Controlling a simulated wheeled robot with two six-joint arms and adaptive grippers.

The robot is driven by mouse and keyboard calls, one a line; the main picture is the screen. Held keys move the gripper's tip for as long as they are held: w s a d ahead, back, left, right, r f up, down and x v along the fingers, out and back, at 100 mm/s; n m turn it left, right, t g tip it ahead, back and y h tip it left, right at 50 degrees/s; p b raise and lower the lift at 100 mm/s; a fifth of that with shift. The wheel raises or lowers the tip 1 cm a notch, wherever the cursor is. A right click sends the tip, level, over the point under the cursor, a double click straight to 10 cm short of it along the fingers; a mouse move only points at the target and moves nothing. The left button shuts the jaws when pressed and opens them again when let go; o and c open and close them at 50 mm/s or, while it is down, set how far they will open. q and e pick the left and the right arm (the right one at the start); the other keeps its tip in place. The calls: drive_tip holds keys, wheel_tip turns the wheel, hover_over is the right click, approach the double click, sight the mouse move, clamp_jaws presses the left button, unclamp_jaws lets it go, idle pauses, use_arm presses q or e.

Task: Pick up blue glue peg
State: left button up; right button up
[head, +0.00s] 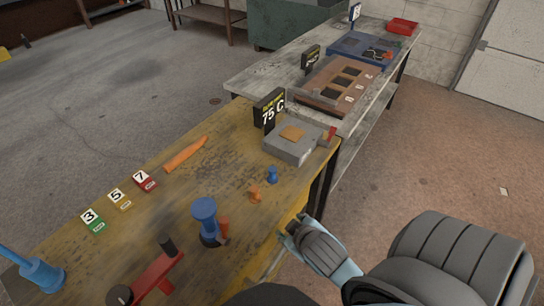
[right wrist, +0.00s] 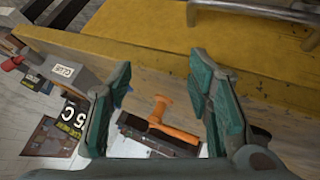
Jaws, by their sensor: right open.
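The small blue glue peg (head: 272,175) stands upright on the yellow bench in the head view, just in front of the grey block. A small orange peg (head: 255,194) stands beside it, nearer to me. My right gripper (head: 294,228) is at the bench's front edge, to the right of and nearer than both pegs, apart from them. In the right wrist view my right gripper (right wrist: 160,103) is open with nothing between its fingers. I cannot make out the blue peg for certain in the wrist view. My left gripper is not in view.
A grey block (head: 291,148) with an orange pad and a 75 C sign (head: 269,108) stand behind the pegs. A larger blue knobbed piece (head: 205,216) stands left of them. Numbered tags (head: 118,198) lie farther left. An orange handled tool (right wrist: 168,125) shows low in the wrist view.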

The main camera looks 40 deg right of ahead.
drive_tip(key=w+d+r+n+t+h, duration=0.1)
drive_tip(key=w+d+r+n+t, duration=0.2)
drive_tip(key=w+r+n+t, duration=1.15)
drive_tip(key=w+a+r+n+g+y, duration=0.1)
drive_tip(key=w+a+r+n+y, duration=0.3)
drive_tip(key=r+n+y, duration=0.2)
drive_tip(key=w+a+r+n+y, duration=0.3)
drive_tip(key=a+r+n+y, duration=0.1)
drive_tip(key=r+n+y, duration=0.25)
drive_tip(key=n+g+h, duration=0.6)
drive_tip(key=n+g, duration=1.3)
drive_tip(key=g, duration=0.1)
approach(274, 169)
drive_tip(key=f+b, duration=0.4)
drive_tip(key=b, duration=0.1)
drive_tip(key=f+b, duration=0.2)
drive_tip(key=b, duration=0.1)
drive_tip(key=shift+s+a+f, duration=0.15)
drive_tip(key=shift+s+a, duration=0.05)
drive_tip(key=shift+s, duration=0.2)
drive_tip(key=f, duration=0.1)
drive_tip(key=w+a+f+b, duration=0.1)
drive_tip(key=f, duration=0.1)
drive_tip(key=w+a+f, duration=0.1)
drive_tip(key=shift+f, duration=0.4)
drive_tip(key=c, duration=1.1)
